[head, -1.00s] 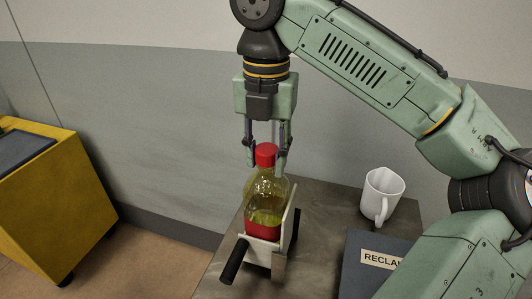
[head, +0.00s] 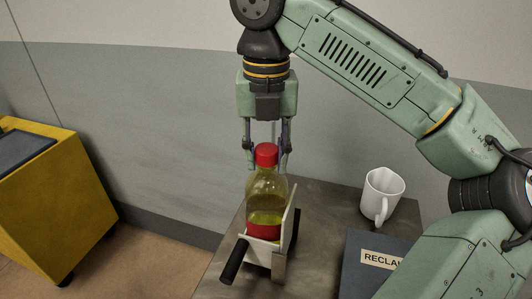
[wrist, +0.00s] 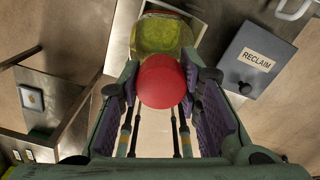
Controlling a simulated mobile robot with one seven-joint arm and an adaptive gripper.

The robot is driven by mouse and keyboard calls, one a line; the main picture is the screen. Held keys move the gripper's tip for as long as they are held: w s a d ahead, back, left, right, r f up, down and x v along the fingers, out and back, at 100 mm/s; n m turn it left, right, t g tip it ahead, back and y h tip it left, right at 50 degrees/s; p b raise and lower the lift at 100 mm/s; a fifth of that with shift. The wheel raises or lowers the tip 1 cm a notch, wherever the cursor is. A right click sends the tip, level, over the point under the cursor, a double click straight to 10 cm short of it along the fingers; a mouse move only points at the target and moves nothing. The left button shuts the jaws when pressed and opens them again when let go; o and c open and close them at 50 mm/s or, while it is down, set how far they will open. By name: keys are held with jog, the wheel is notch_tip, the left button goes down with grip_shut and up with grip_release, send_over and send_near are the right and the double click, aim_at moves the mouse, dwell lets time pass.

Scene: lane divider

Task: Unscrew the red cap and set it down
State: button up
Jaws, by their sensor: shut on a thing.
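The red cap (head: 266,155) sits on top of a clear bottle (head: 267,200) with yellow-green liquid and a red lower band. The bottle stands upright in a pale holder (head: 289,222) with black handles. My gripper (head: 267,163) points down from above, its fingers on either side of the cap, shut on it. In the wrist view the cap (wrist: 162,80) lies between the purple finger pads, with part of the bottle (wrist: 160,35) beyond it. The cap hides the bottle's neck there. I cannot tell how far the thread is turned.
A white mug (head: 382,194) stands on the grey table (head: 330,197) to the right. A dark box labelled RECLAIM (head: 362,262) is at the front right. A yellow cabinet (head: 45,200) stands apart at left. Bare tabletop lies between holder and mug.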

jog(key=shift+n, duration=0.9)
jog(key=shift+n, duration=0.8)
jog(key=shift+n, duration=0.9)
jog(key=shift+n, duration=0.8)
jog(key=o, duration=0.8)
